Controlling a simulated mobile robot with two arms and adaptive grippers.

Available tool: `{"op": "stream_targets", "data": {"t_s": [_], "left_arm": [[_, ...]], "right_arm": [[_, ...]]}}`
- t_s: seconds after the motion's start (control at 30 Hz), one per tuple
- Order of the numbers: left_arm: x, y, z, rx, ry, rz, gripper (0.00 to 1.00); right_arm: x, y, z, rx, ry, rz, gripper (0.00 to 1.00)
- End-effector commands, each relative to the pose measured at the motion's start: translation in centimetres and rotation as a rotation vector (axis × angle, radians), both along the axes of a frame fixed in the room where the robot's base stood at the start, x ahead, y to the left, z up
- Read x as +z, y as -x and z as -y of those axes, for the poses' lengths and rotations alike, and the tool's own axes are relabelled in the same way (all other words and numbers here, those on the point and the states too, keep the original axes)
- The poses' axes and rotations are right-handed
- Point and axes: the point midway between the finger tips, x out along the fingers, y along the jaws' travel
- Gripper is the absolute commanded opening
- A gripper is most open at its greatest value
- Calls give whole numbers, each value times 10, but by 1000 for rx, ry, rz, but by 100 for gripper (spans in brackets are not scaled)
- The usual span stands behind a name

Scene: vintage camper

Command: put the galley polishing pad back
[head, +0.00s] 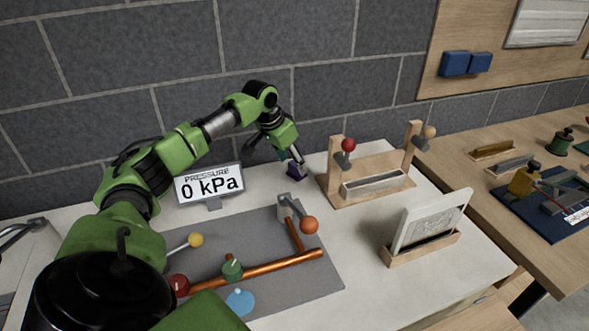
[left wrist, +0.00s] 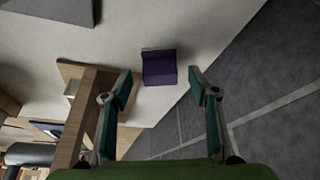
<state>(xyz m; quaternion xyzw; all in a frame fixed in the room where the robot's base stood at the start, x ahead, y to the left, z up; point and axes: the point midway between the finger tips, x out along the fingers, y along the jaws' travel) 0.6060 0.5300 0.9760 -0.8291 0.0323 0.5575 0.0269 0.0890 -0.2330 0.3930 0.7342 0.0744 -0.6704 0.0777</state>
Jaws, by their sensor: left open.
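A small dark purple block, which looks like the polishing pad (head: 297,173), rests on the white counter near the back wall. It also shows in the left wrist view (left wrist: 159,67), just beyond the fingertips and roughly centred between them. My left gripper (head: 293,157) is above the pad at its upper side in the head view, partly hiding it. In the left wrist view, the left gripper (left wrist: 162,83) has its fingers spread with nothing between them. My right gripper is not in view. No place clearly marked for the pad can be told.
A wooden stand (head: 365,178) with red and tan knobs is right of the pad. A pressure sign (head: 209,184) reading 0 kPa is to the left. Copper pipes with valves (head: 270,268) lie on a grey mat in front. A framed plate (head: 432,222) stands front right.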

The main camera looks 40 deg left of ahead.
Motion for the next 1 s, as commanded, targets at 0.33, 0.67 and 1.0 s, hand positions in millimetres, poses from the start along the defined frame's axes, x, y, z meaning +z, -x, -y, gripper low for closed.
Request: {"op": "stream_targets", "data": {"t_s": [0.33,0.67,1.0], "left_arm": [[62,24,-2,0,-1,3,55],[75,30,-2,1,0,1,55],[74,30,-2,1,0,1,55]], "right_arm": [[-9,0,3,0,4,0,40],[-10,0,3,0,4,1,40],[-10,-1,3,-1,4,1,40]]}}
